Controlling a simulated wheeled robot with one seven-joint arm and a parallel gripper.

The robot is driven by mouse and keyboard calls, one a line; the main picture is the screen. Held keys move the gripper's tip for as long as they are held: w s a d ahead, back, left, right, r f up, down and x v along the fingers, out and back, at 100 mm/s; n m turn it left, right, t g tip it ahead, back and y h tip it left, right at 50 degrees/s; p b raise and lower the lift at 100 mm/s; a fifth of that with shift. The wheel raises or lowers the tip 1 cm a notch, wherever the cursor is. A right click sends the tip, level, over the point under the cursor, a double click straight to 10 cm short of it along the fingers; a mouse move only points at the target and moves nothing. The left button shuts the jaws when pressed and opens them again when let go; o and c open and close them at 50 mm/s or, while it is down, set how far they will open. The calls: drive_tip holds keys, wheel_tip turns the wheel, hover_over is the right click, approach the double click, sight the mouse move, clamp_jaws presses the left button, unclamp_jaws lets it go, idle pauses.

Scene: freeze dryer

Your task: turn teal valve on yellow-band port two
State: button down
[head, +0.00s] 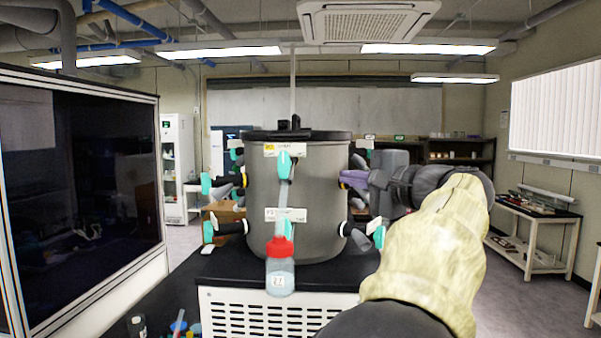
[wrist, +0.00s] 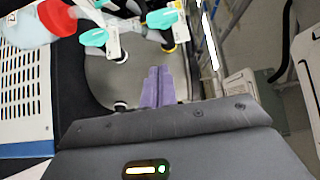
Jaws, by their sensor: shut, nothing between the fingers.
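The grey cylindrical freeze-dryer chamber (head: 262,205) carries several teal valves on black ports around its side. One teal valve (head: 284,164) faces me at upper front, and others stick out left (head: 206,184) and lower right (head: 379,237). My gripper (head: 350,179) has purple fingers, shut and empty, at the chamber's upper right side. In the wrist view the fingers (wrist: 158,85) point at the chamber wall. A teal valve (wrist: 162,18) with a yellow band at its port base (wrist: 168,48) lies beyond the fingertips, apart from them. Port numbers are unreadable.
A red-capped flask (head: 280,270) hangs at the chamber's front, above the black bench top. A dark glass-fronted cabinet (head: 85,180) stands at left. Small items lie at the bench's near left edge. Floor at right is open before a side table (head: 535,225).

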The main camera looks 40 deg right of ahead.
drive_tip(key=p, duration=0.4)
approach(284, 165)
drive_tip(key=w+d+f, duration=0.1)
drive_tip(key=w+d, duration=0.2)
drive_tip(key=d, duration=0.2)
drive_tip(key=w+a, duration=0.1)
drive_tip(key=w+a+p, duration=0.1)
drive_tip(key=w, duration=0.1)
drive_tip(key=shift+w+a+f, duration=0.2)
drive_tip(key=shift+a, duration=0.05)
